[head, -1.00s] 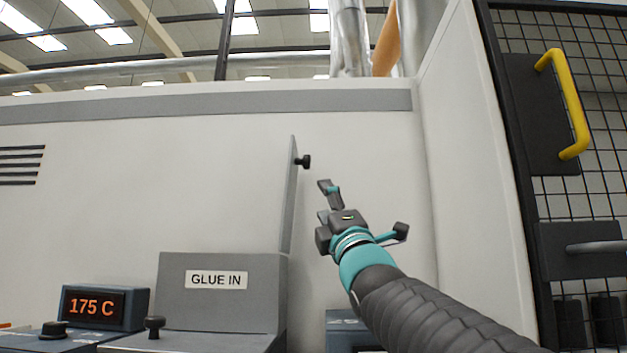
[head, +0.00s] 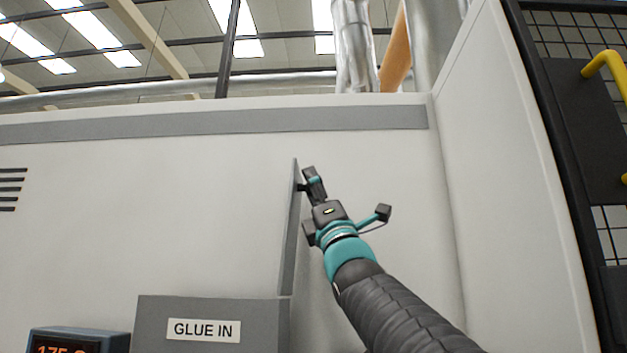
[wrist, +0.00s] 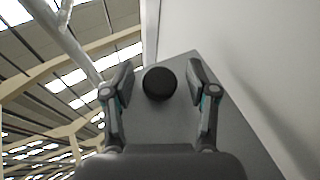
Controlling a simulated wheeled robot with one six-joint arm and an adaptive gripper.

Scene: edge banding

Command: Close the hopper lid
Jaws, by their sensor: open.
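The grey hopper lid (head: 290,240) stands upright, seen almost edge-on, at the right side of the grey hopper (head: 262,322) labelled GLUE IN. My gripper (head: 305,181) is at the lid's upper right side, where the lid's knob is mostly hidden behind the fingers. In the wrist view the round black knob (wrist: 159,83) on the lid face (wrist: 160,122) lies between the two open fingers of my gripper (wrist: 160,84). A gap shows on both sides of the knob, wider on the right.
A white machine wall (head: 150,200) stands behind the lid. A temperature display (head: 75,340) is at the lower left. A black-framed mesh door with a yellow handle (head: 605,66) is at the right. Room is free right of my arm.

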